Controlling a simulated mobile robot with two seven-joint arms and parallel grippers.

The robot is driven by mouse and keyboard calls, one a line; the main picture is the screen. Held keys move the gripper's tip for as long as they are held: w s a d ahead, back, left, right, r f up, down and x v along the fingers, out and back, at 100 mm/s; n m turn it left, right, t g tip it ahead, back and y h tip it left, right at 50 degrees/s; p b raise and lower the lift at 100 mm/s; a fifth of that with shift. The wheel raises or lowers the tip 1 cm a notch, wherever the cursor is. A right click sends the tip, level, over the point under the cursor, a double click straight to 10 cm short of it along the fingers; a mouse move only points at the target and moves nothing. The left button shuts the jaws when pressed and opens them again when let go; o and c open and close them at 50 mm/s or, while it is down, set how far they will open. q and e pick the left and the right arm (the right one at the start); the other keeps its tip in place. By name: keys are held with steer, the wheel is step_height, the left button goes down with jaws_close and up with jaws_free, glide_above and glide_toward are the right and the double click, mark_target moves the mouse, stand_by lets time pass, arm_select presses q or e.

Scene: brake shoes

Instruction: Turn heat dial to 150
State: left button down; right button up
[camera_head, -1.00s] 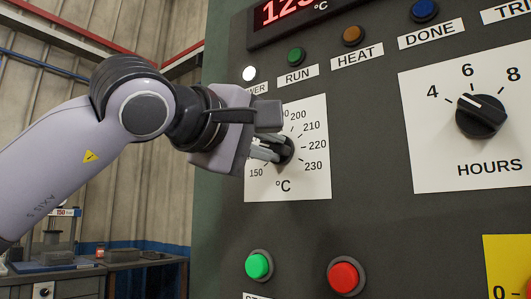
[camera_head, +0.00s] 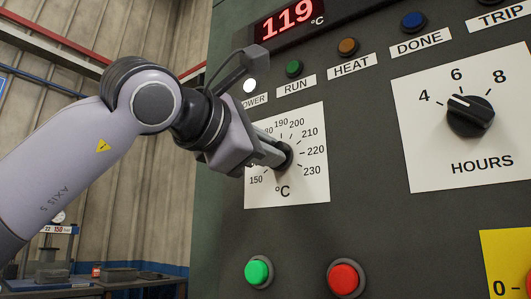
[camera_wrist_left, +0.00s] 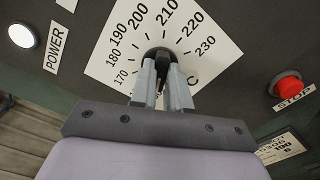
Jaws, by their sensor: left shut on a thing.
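The heat dial (camera_head: 285,155) is a black knob on a white °C scale plate (camera_head: 312,187) marked 150 to 230, on the dark green panel. My left gripper (camera_head: 279,156) is shut on the dial, coming at it from the left. In the left wrist view, the two grey fingers (camera_wrist_left: 163,85) are on the sides of the black dial (camera_wrist_left: 158,53). The fingers and wrist hide most of the knob, and I cannot tell where its pointer stands. My right gripper is not in view.
The hours dial (camera_head: 470,116) is to the right. A green button (camera_head: 259,271) and a red button (camera_head: 347,277) are below the scale. Lamps, including the lit white power lamp (camera_head: 250,86), are above. A workbench (camera_head: 130,278) stands at the lower left.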

arm_select(q)
steer(key=shift+n, duration=0.4)
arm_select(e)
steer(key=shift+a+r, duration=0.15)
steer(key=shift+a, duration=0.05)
arm_select(q)
steer(key=c, duration=1.1)
jaws_free()
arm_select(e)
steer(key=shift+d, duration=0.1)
arm_select(q)
steer(key=v, duration=0.7)
steer(key=shift+b, duration=0.45)
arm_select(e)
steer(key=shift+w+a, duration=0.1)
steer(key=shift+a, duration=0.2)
arm_select(q)
steer(key=shift+a, duration=0.1)
